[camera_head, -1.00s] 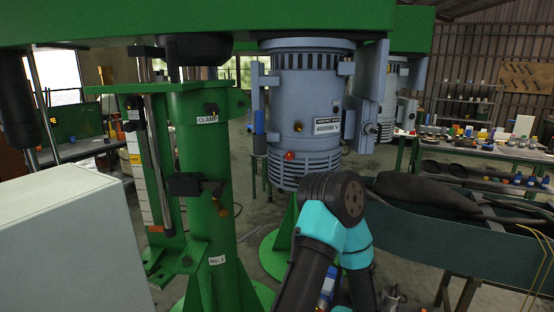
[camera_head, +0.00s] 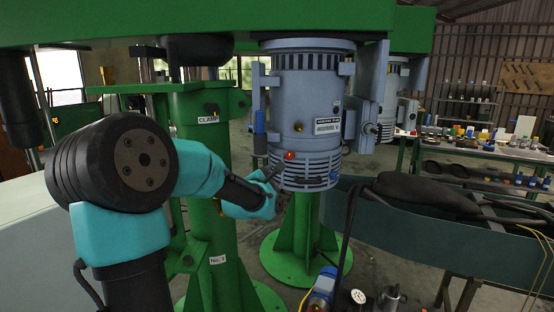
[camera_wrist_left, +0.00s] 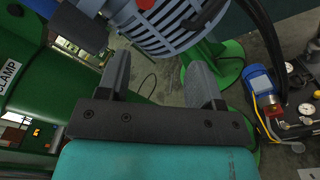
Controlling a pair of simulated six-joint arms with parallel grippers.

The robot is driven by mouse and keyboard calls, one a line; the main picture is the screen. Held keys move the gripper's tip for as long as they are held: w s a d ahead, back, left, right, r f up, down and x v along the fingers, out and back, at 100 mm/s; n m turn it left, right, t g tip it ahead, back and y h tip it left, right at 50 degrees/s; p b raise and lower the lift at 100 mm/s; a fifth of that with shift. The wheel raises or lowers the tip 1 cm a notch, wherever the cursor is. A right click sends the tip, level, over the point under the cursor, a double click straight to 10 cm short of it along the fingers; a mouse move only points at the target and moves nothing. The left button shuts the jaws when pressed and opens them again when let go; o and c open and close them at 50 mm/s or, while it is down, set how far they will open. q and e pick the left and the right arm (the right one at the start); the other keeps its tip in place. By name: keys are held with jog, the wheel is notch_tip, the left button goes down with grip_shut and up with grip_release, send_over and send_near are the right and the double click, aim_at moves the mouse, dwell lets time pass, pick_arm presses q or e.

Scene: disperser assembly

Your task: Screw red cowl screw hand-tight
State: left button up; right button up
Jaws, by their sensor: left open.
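The red cowl screw (camera_head: 289,155) is a small red knob on the lower front of the blue-grey motor (camera_head: 311,120), just above its slatted cowl (camera_head: 305,172). In the left wrist view the red screw (camera_wrist_left: 146,4) shows only at the top edge. My left gripper (camera_head: 273,173) comes in from the left, just below and left of the screw, close to the cowl. In the left wrist view its two fingers (camera_wrist_left: 159,62) are apart with nothing between them. The head view does not show whether the fingers touch the cowl. My right gripper is not in view.
The green column (camera_head: 206,130) with a CLAMP label stands left of the motor. A black hose (camera_head: 348,235) hangs at right, above a blue-ended pump (camera_head: 322,283). A dark green bench (camera_head: 420,240) fills the right. Floor shows below the motor.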

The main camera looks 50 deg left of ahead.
pick_arm(q)
jog(key=shift+s+a+r+n, duration=0.2)
jog(key=shift+s+r, duration=0.1)
jog(key=shift+r, duration=0.15)
jog(key=shift+s+a+r+n, duration=0.2)
jog(key=shift+s+r, duration=0.05)
jog(key=shift+r, duration=0.15)
jog(key=shift+w, duration=0.1)
send_near(288, 157)
jog(key=x, duration=0.9)
jog(key=shift+w, duration=0.4)
jog(key=shift+c, duration=0.4)
jog(key=c, duration=0.8)
jog(key=shift+c, duration=0.2)
